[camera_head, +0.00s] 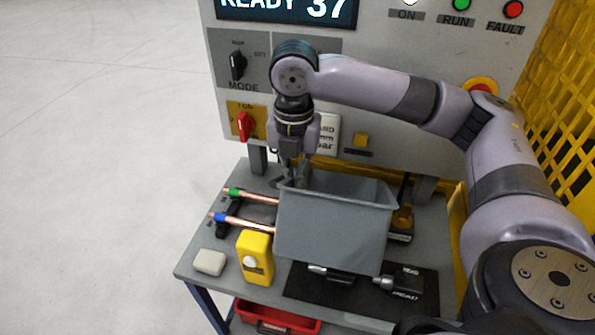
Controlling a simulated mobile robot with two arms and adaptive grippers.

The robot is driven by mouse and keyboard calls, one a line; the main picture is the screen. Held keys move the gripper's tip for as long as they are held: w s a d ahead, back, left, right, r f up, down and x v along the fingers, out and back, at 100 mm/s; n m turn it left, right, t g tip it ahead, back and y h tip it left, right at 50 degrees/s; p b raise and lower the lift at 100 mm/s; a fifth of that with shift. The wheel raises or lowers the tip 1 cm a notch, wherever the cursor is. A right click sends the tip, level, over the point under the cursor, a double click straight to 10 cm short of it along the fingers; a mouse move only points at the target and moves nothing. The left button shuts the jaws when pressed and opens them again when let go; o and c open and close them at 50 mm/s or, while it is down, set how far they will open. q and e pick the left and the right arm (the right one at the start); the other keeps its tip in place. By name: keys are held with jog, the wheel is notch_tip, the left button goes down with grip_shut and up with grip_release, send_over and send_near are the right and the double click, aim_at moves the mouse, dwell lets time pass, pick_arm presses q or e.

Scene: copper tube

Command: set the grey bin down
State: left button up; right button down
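The grey bin (332,228) is an open-topped tub in the middle of the head view, over the grey worktable (430,250). My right gripper (292,180) reaches down to the bin's back left rim, with its fingers closed around that rim. The bin is roughly upright, with its front wall facing me. Its underside is hidden, so any gap to the table is hard to judge. My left gripper is out of view.
Two copper tubes with green (233,192) and blue (219,217) ends lie left of the bin, partly hidden by it. A yellow box (254,258), a pale block (209,262) and tools on a black mat (425,308) stand near the front. A control panel (400,60) rises behind.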

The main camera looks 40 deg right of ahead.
jog(key=shift+w+d+r+p, duration=0.1)
jog(key=shift+w+d+p, duration=0.2)
jog(key=shift+w+d, duration=0.5)
jog(key=shift+s+f, duration=0.15)
jog(key=shift+f, duration=0.5)
jog(key=c, duration=1.8)
grip_release()
jog(key=shift+f, duration=0.1)
